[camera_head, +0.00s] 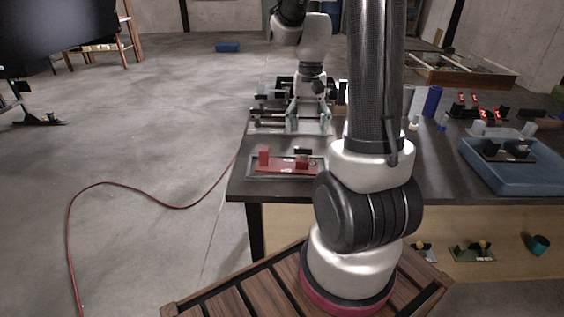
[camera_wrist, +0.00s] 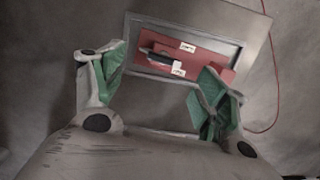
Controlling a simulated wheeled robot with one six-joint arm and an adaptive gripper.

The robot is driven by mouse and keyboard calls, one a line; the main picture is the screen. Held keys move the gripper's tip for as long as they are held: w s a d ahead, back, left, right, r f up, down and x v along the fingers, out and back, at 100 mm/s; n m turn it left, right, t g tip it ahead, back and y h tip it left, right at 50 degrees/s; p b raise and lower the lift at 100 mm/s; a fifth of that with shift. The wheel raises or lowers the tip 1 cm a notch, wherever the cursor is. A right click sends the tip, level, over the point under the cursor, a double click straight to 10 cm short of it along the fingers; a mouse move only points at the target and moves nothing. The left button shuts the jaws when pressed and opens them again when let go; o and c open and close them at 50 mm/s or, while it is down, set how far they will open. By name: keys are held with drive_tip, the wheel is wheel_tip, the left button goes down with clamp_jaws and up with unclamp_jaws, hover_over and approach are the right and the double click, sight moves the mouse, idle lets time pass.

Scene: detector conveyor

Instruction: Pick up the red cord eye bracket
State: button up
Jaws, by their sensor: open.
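The red cord eye bracket (camera_head: 285,165) lies in a shallow grey tray (camera_head: 251,177) at the near left corner of the dark table. It has a red base, a raised red block at its left end and a black part at its right. In the wrist view the bracket (camera_wrist: 208,57) shows white labels and the black part, ahead of my fingers. My gripper (camera_head: 308,114) points down with its green-padded fingers spread and nothing between them. In the wrist view my gripper (camera_wrist: 162,78) has its right fingertip overlapping the near edge of the tray in the picture. The height gap is unclear.
Another tray with grey and black parts (camera_head: 262,125) sits behind the bracket's tray. A blue tray (camera_head: 488,181), a blue cylinder (camera_head: 432,101) and red-and-black items (camera_head: 491,112) stand to the right. A red cable (camera_head: 150,203) runs over the floor at left.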

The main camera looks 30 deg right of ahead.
sight(303, 148)
drive_tip(key=f, duration=0.5)
drive_tip(key=a+f, duration=0.1)
drive_tip(key=f, duration=0.1)
drive_tip(key=shift+s+a+f, duration=0.1)
drive_tip(key=shift+s+f, duration=0.05)
drive_tip(key=shift+f, duration=0.2)
clamp_jaws()
